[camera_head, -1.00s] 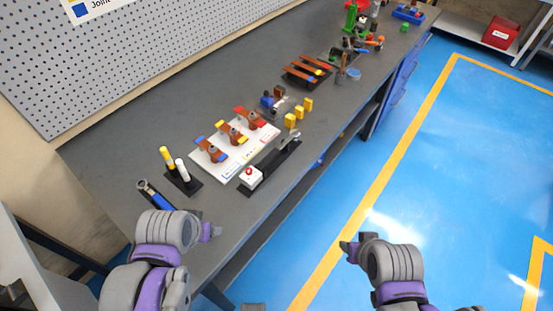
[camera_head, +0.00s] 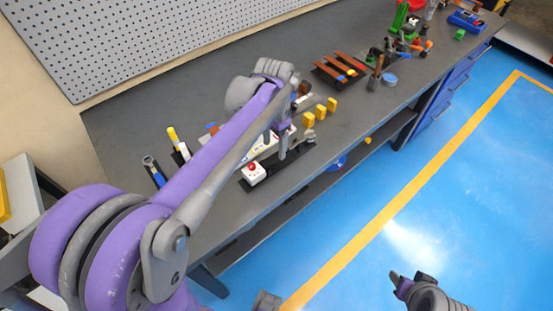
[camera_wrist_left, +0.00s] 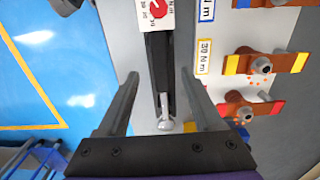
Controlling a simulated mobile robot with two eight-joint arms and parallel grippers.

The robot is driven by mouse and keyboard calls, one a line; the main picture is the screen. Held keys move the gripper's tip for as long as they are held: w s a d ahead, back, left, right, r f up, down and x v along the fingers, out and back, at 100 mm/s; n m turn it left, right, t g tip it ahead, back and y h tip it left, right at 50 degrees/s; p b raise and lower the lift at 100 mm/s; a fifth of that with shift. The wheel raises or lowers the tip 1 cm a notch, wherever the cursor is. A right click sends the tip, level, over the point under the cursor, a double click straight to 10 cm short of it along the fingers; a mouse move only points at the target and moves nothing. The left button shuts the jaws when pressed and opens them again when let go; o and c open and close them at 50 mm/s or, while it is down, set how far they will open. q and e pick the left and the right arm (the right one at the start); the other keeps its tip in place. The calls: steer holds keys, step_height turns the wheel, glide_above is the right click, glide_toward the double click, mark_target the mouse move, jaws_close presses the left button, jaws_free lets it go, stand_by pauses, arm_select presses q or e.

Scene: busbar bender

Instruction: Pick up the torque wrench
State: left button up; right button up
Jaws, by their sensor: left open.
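The torque wrench appears to be the slim silver tool with a rounded head (camera_head: 308,136) lying along a narrow black tray near the bench's front edge. In the left wrist view its silver head (camera_wrist_left: 166,123) shows between my fingers. My left gripper (camera_head: 282,148) points down over the tray. In the left wrist view my left gripper (camera_wrist_left: 160,76) is open, with one finger on each side of the tool and nothing held. My left arm hides part of the tray. My right gripper (camera_head: 400,282) is above the floor, away from the bench; its jaw opening is unclear.
A white box with a red dial (camera_head: 253,173) sits at the tray's near end. Bars with bolts (camera_wrist_left: 258,64) stand on a white board beside the tray. Several yellow blocks (camera_head: 320,112) are farther along. A blue-handled tool (camera_head: 154,172) lies at the left.

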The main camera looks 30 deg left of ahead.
mark_target(274, 157)
arm_select(q)
step_height(274, 157, down, 6)
steer(key=shift+a+f, duration=0.1)
steer(key=shift+f, duration=0.15)
steer(key=shift+c, duration=0.3)
jaws_close()
